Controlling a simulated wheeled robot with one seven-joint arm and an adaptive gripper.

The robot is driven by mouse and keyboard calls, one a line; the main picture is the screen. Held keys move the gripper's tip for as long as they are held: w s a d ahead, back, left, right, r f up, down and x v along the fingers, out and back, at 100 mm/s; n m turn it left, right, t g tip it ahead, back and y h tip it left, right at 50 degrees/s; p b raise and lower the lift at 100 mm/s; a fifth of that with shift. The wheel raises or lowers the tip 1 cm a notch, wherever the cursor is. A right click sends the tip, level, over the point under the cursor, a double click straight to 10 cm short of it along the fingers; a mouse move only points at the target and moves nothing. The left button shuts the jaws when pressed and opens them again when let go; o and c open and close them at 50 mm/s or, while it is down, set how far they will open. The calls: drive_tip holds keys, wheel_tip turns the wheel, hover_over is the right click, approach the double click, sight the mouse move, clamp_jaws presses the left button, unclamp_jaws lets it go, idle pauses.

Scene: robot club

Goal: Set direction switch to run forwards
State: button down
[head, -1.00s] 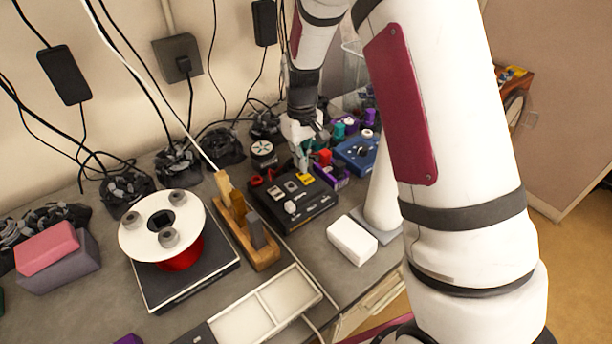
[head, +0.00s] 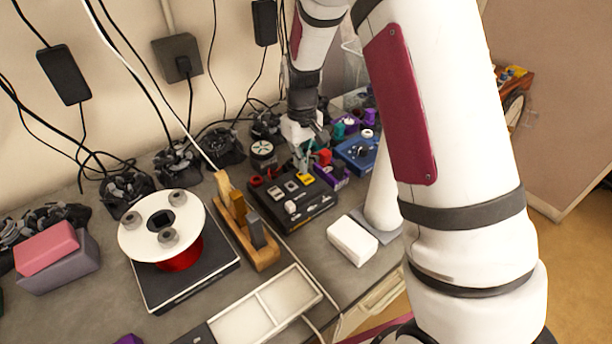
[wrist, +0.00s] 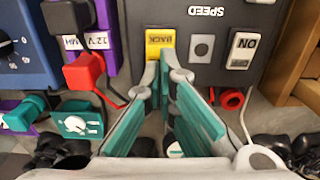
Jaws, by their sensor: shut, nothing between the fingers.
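The black control box (head: 312,212) sits on the bench, with small switches and a round knob (head: 290,206) on top. In the wrist view, the box (wrist: 216,14) shows upside-down SPEED lettering. A yellow switch marked BACK (wrist: 159,43) is at its near edge, beside a grey plate (wrist: 202,46) and a white ON switch (wrist: 242,50). The yellow switch also shows in the head view (head: 305,178). My gripper (wrist: 168,72) is shut and empty, its teal-padded fingertips at or just over the yellow switch's lower edge. I cannot tell whether they touch it.
A blue box (head: 357,153) and a purple-sided unit (head: 333,176) stand close right of the box. A wooden rack (head: 262,255) and a red spool (head: 180,252) stand left. A white block (head: 352,240) lies in front. Cables and dark clutter line the wall.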

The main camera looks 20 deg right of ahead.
drive_tip(key=shift+f+b, duration=0.3)
drive_tip(key=shift+f, duration=0.7)
idle(0.4)
drive_tip(key=shift+r+p, duration=1)
drive_tip(key=shift+r, duration=2.55)
